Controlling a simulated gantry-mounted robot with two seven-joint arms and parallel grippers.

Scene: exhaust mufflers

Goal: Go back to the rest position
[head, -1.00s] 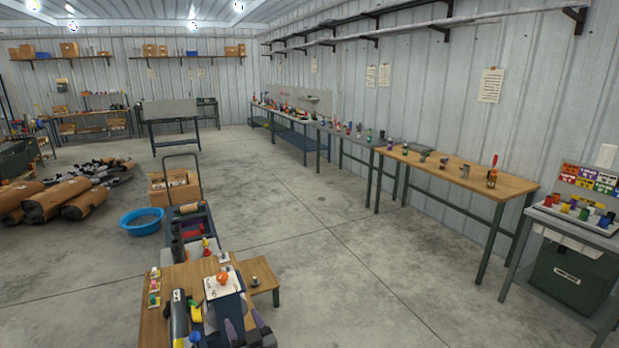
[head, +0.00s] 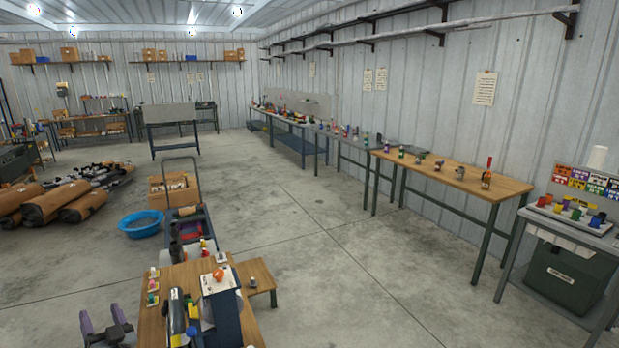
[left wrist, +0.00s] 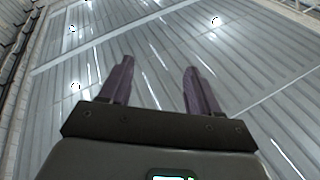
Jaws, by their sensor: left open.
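My left gripper (head: 103,318) is at the bottom left of the head view, just left of the near wooden table (head: 146,330). Its two purple fingers stand apart with nothing between them. In the left wrist view the open fingers (left wrist: 151,85) point toward the metal ceiling, and the gap is empty. My right gripper is in neither view.
The near table holds a dark cylinder (head: 177,312), a white sheet with an orange item (head: 219,274) and small colored parts.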

